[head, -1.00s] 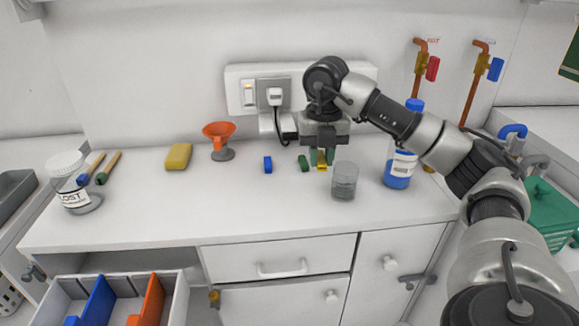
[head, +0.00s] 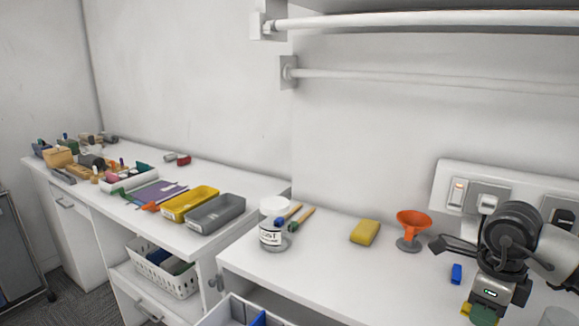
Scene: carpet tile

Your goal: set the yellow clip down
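My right gripper (head: 483,317) is at the bottom right of the head view, pointing down. Its green fingertips show near the lower picture edge. The yellow clip (head: 466,309) juts out at the left side of these fingertips. The fingers look shut on it, and they hide part of it. Its height over the counter is hard to judge. The blue clip (head: 456,273) lies on the white counter (head: 340,270), left of the gripper. The green clip cannot be made out. My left gripper is not in view.
An orange funnel (head: 412,226) in a stand, a yellow sponge (head: 365,232) and a white-lidded jar (head: 271,232) stand on the counter. Two brush-like tools (head: 301,217) lie by the jar. A yellow tray (head: 190,204) and grey tray (head: 216,213) sit on the left bench. Bare counter lies before the sponge.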

